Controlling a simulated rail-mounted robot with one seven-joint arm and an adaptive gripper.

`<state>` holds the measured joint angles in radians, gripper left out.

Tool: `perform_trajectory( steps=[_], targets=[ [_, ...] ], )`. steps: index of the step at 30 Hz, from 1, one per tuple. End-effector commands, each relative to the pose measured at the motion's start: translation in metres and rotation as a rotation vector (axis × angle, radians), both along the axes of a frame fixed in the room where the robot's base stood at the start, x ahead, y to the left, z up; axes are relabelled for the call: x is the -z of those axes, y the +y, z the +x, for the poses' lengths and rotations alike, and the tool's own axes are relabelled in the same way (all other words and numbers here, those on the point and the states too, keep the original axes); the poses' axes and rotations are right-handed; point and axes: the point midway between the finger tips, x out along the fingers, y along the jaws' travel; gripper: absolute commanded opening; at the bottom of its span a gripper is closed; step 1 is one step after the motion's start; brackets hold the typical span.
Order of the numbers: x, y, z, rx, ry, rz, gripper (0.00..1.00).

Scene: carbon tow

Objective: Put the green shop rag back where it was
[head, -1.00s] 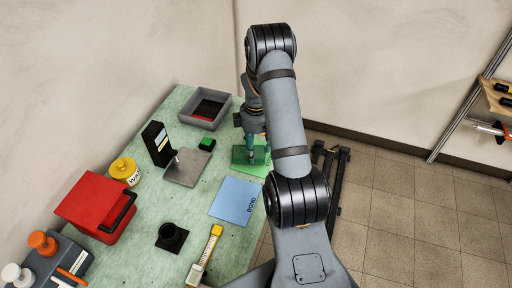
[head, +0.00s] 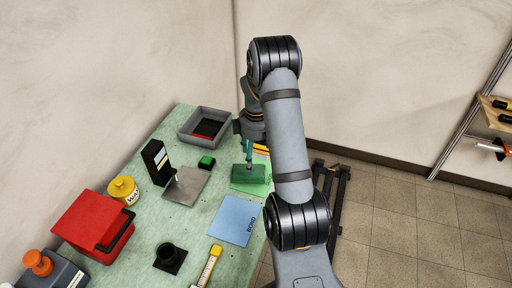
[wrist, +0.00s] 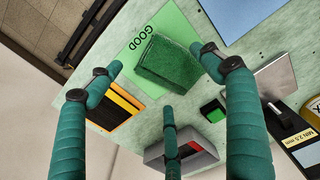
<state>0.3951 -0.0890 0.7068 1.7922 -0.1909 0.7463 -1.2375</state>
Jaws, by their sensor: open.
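The green shop rag (wrist: 168,62) lies as a folded block on a light green sheet marked GOOD (wrist: 142,30). In the head view the rag (head: 252,174) sits on the sheet (head: 240,187) near the bench's right edge. My gripper (wrist: 160,75) has teal fingers spread wide around the rag in the wrist view, with nothing held between them. In the head view my gripper (head: 248,154) is just above the rag; the exact gap is hard to judge.
A blue BOND sheet (head: 235,220) lies in front of the green one. An orange-and-black item (wrist: 116,106) lies close behind the rag. The grey tray (head: 187,130), a small green-topped black block (head: 207,162) and a metal plate (head: 190,187) stand nearby.

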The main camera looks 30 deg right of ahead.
Motion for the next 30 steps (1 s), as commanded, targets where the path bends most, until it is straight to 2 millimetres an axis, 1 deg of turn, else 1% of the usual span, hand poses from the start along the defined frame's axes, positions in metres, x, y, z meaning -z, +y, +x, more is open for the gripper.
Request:
perform_trajectory(
  steps=[1, 3, 6, 10, 15, 22, 27, 30],
  targets=[
    [-0.011, 0.000, 0.001, 0.001, -0.006, -0.002, 0.80],
    [-0.026, 0.000, 0.001, 0.001, -0.005, -0.001, 0.80],
    [-0.044, 0.000, 0.001, 0.002, -0.006, -0.002, 0.80],
    [-0.061, 0.000, 0.001, 0.000, -0.002, -0.001, 0.80],
    [-0.070, 0.000, 0.000, 0.002, 0.001, 0.001, 0.80],
    [-0.070, 0.000, 0.000, 0.001, 0.001, 0.001, 0.80],
    [-0.070, 0.000, 0.000, 0.001, 0.001, 0.001, 0.90],
    [-0.077, 0.002, 0.000, -0.002, 0.000, 0.000, 0.95]
  ],
)
